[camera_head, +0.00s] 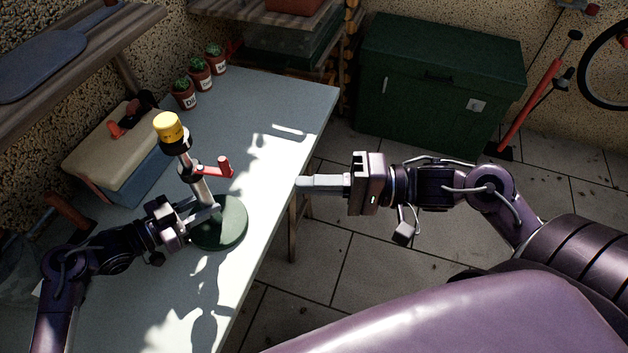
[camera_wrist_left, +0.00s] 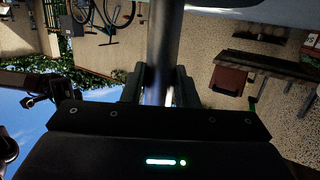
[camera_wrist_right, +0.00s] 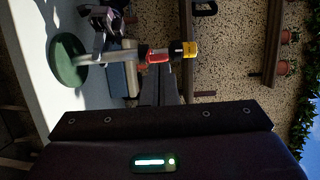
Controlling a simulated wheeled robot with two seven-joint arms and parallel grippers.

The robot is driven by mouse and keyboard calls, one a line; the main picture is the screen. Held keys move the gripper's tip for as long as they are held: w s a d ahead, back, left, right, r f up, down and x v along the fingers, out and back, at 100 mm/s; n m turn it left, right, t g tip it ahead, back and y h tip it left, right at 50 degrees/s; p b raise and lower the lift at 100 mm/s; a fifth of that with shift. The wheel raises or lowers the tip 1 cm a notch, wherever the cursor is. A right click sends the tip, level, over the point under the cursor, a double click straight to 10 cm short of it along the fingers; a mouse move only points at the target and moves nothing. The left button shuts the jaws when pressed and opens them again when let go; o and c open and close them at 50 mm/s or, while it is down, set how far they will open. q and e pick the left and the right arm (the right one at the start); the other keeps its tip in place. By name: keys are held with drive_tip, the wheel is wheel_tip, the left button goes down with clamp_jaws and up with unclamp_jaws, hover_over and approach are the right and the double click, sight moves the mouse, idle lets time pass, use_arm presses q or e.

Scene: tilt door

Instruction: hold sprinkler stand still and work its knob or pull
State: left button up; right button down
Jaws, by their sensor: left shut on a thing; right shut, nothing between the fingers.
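The sprinkler stand has a round green base (camera_head: 221,228), a grey metal post (camera_head: 199,187), a red side handle (camera_head: 222,167) and a yellow cap (camera_head: 169,126) on top. It stands upright on the workbench, and it also shows sideways in the right wrist view (camera_wrist_right: 68,60). My left gripper (camera_head: 207,214) is shut on the lower post, just above the base; the post also runs between its fingers in the left wrist view (camera_wrist_left: 160,50). My right gripper (camera_head: 300,183) is shut and empty, to the right of the stand and apart from it, near the bench's right edge.
The pale workbench (camera_head: 290,110) holds a toolbox (camera_head: 125,160) behind the stand and several potted cacti (camera_head: 200,72) at the back. A wooden shelf (camera_head: 100,50) overhangs the left. A green chest (camera_head: 440,85) stands on the tiled floor. Bench surface right of the stand is clear.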

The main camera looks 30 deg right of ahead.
drive_tip(key=shift+d, duration=0.1)
drive_tip(key=v, duration=1.1)
drive_tip(key=shift+s+d, duration=0.2)
drive_tip(key=shift+d, duration=0.15)
drive_tip(key=shift+d, duration=0.1)
drive_tip(key=d+r, duration=0.6)
drive_tip(key=d, duration=0.4)
idle(0.5)
drive_tip(key=shift+a, duration=0.1)
